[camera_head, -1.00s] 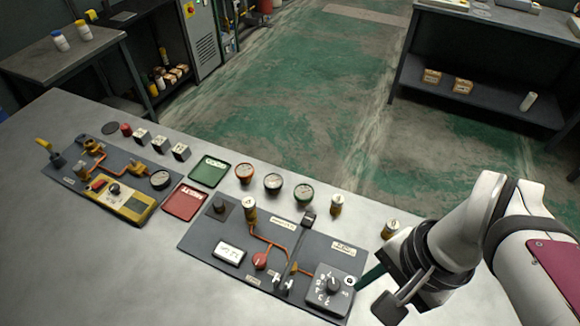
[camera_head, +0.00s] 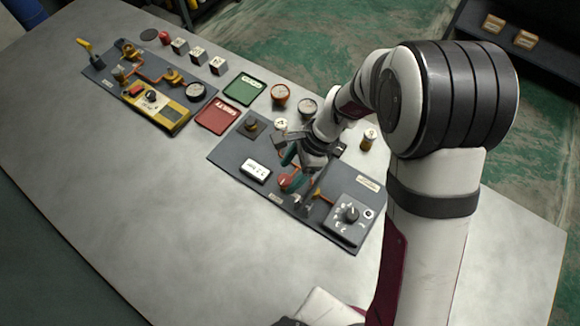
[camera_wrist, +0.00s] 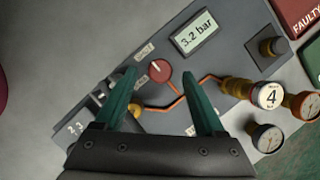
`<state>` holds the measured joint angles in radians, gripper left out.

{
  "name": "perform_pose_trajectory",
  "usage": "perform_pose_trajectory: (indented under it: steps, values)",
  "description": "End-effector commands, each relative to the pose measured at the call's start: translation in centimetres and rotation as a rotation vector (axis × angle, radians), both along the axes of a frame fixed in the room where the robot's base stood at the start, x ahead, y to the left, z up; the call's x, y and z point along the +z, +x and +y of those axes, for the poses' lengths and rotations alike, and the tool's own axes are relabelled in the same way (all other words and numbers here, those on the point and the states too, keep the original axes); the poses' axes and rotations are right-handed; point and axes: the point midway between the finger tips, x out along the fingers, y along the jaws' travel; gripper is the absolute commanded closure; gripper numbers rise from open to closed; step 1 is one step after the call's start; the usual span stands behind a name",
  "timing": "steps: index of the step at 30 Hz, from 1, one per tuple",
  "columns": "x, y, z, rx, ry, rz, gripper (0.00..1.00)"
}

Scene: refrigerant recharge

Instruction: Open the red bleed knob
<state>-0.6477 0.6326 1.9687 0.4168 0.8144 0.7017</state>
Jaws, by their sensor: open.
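The red bleed knob (camera_wrist: 159,71) is a round red dial with a pale pointer line, set on the dark grey panel (camera_wrist: 206,68) and joined to orange piping. In the wrist view it lies just beyond and between my two green fingers. My gripper (camera_wrist: 165,78) is open and empty. In the head view my gripper (camera_head: 297,160) hangs over the panel with its green fingertips close to the red knob (camera_head: 286,181), which it partly covers. I cannot tell whether the fingers touch the knob.
Beside the knob are a display (camera_wrist: 195,40) reading 3.2 bar, a brass canister marked 4 (camera_wrist: 268,95) and gauges (camera_wrist: 266,138). A selector box (camera_head: 351,216) sits at the panel's right end. Red (camera_head: 217,118) and green (camera_head: 244,88) trays lie behind. The table's front left is clear.

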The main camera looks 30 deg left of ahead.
Motion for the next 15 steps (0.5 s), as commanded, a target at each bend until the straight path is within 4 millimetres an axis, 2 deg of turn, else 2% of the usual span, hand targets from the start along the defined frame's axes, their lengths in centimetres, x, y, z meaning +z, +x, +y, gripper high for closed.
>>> perform_pose_trajectory:
  steps: [4,12,13,15]
  values:
    - [-1.23,-0.36,0.33,0.000,0.000,0.000,0.28]
    - [-1.43,-0.40,0.40,0.001,0.001,-0.001,0.28]
    - [-1.43,-0.40,0.40,0.001,0.001,-0.001,0.30]
    - [-1.42,-0.40,0.40,0.000,0.001,-0.001,0.43]
